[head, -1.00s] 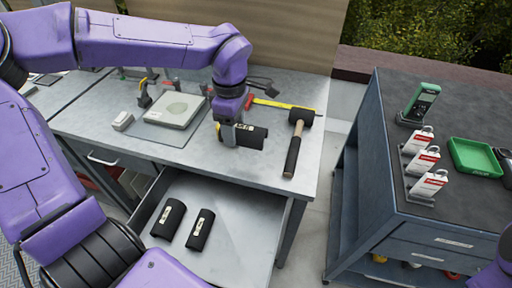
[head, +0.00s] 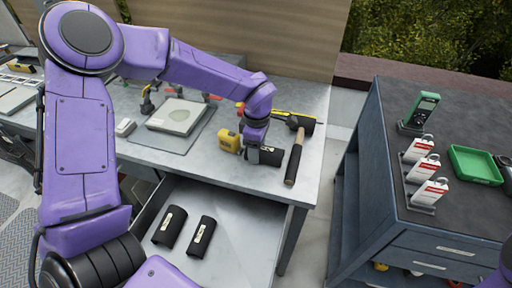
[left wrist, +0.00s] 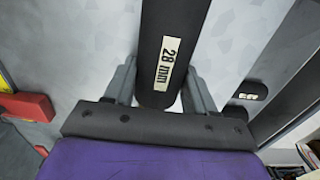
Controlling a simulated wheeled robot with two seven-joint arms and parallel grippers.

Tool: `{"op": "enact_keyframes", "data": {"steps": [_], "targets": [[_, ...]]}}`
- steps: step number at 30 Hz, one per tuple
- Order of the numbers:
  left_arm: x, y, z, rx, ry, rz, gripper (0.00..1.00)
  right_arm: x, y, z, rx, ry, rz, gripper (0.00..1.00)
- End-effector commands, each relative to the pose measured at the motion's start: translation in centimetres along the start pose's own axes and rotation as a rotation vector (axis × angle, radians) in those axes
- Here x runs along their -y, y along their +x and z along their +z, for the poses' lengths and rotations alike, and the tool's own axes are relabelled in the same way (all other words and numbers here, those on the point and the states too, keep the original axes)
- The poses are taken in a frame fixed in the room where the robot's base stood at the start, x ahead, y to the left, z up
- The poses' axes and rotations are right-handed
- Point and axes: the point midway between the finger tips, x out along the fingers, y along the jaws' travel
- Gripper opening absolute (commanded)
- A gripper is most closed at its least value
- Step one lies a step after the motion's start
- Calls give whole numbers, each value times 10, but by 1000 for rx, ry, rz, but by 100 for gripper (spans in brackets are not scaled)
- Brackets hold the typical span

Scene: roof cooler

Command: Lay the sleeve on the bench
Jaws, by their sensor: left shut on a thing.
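My left gripper (head: 256,150) is shut on a black sleeve (head: 270,156) low over the front of the grey bench (head: 210,158). In the left wrist view the sleeve (left wrist: 172,45) lies between the two fingers (left wrist: 160,85), with a white "28 mm" label facing up. I cannot tell whether the sleeve touches the bench top. Two more black sleeves with white labels, one on the left (head: 169,228) and one on the right (head: 201,237), lie in the open drawer below. My right gripper is out of view.
A scale (head: 174,116) is further left. The open drawer (head: 240,225) juts out in front. A dark cabinet (head: 385,215) stands to the right.

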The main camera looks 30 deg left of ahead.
Motion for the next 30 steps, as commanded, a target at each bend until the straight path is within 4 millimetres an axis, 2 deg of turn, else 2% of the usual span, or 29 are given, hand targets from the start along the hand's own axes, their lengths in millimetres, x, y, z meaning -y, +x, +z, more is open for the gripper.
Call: {"op": "enact_keyframes", "data": {"steps": [1,2,3,4,12,15,17,24,30], "targets": [[0,2,0,0,0,-1,26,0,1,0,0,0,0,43],[0,2,0,0,0,-1,62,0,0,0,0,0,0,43],[0,2,0,0,0,0,75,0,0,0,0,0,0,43],[0,2,0,0,0,0,81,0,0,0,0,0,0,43],[0,1,0,-1,0,0,81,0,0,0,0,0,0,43],[0,-7,0,1,0,1,81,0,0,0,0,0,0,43],[-1,-18,0,2,-1,3,81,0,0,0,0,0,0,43],[-1,-81,0,2,-1,4,81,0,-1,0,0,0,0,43],[0,-115,0,0,-1,1,81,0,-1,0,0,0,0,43]]}}
